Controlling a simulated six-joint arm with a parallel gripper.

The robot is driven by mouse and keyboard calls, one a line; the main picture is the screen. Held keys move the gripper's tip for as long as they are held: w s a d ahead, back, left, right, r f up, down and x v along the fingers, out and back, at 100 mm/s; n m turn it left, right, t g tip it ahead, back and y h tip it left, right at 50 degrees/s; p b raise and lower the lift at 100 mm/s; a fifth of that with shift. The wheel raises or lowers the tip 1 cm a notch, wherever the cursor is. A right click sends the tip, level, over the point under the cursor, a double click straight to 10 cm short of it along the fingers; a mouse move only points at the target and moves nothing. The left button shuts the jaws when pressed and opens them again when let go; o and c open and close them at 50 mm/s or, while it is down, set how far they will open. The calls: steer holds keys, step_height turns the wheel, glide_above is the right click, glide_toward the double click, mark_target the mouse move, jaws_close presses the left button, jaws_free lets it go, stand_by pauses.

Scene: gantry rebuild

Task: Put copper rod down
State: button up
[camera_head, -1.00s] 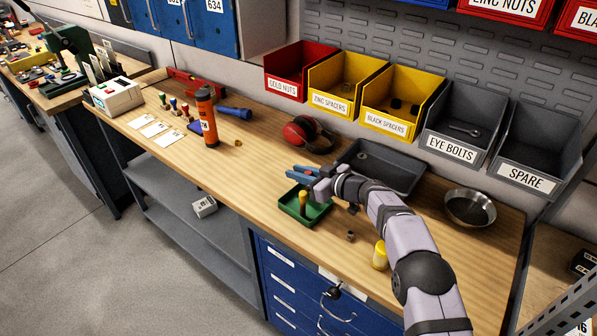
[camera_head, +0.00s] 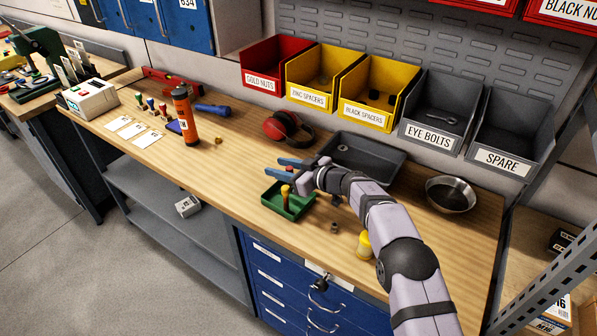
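My gripper (camera_head: 281,167), with two blue fingers, is over the wooden bench, just behind the green tray (camera_head: 300,213). Its fingers look apart with a gap between them, and I see nothing clearly held. An upright orange-brown peg with a yellowish top (camera_head: 285,198) stands in the green tray, below and in front of the fingers. I cannot tell whether this is the copper rod. No other copper rod can be made out, and the small space at the fingers is hard to read.
A grey tray (camera_head: 395,176) lies behind my wrist, with red ear defenders (camera_head: 283,125) to its left. A metal bowl (camera_head: 451,195) stands right, a yellow pot (camera_head: 364,245) near the front edge. Labelled bins (camera_head: 376,95) line the back. The bench left of the green tray is clear.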

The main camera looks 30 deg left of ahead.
steer(key=b+v, duration=0.2)
steer(key=v, duration=1)
steer(key=shift+b, duration=0.35)
steer(key=shift+a, duration=0.1)
